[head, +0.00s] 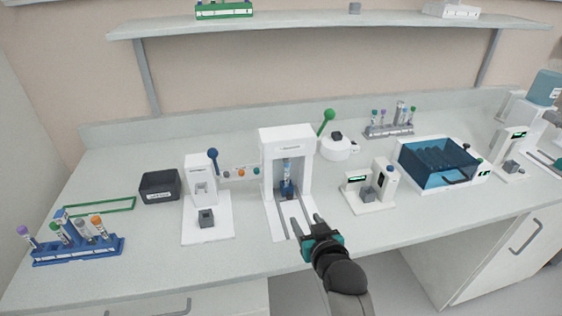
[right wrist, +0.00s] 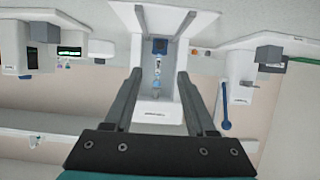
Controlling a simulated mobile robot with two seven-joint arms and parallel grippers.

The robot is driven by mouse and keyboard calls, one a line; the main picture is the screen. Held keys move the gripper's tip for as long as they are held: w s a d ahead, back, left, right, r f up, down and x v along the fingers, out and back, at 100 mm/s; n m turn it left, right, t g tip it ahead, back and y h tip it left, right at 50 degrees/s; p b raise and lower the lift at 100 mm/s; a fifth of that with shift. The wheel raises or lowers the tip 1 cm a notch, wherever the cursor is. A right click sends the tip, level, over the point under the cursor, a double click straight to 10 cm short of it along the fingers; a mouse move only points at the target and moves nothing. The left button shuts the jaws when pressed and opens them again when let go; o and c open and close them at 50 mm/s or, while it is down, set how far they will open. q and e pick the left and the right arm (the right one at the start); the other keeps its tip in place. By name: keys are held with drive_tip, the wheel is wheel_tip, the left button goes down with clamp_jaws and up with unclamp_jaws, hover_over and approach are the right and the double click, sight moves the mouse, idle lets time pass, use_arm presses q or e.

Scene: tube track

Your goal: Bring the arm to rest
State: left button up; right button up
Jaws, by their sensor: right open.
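My right gripper (head: 306,228) is open and empty. It reaches in from the bottom of the head view, over the front of a white frame-shaped device (head: 286,140). A tube (head: 287,168) stands upright in a blue holder (head: 288,188) inside that device. In the right wrist view the gripper's fingers (right wrist: 168,78) are spread wide, with the tube (right wrist: 156,72) and the blue holder (right wrist: 159,46) seen beyond and between them. The fingers look apart from the tube. My left gripper is not in view.
A blue rack with capped tubes (head: 78,250) stands at the left front.

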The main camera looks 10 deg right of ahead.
drive_tip(key=s+f+n+g, duration=0.1)
drive_tip(key=s+g, duration=0.2)
drive_tip(key=s, duration=0.6)
drive_tip(key=s+d+f+g, duration=0.1)
drive_tip(key=s+g, duration=0.3)
drive_tip(key=s, duration=0.5)
drive_tip(key=s+f+n+g, duration=0.1)
drive_tip(key=s+f+g, duration=0.15)
drive_tip(key=s, duration=0.65)
wheel_tip(320, 180, down, 25)
drive_tip(key=s+g+b, duration=0.2)
drive_tip(key=b, duration=0.2)
drive_tip(key=s+d+f+b, duration=0.2)
drive_tip(key=s+f+b, duration=0.2)
drive_tip(key=s+f, duration=1.1)
drive_tip(key=shift+s+d+f+g+b, duration=0.3)
drive_tip(key=shift+d+f+g, duration=0.15)
drive_tip(key=shift+f, duration=1.4)
drive_tip(key=shift+c, duration=0.2)
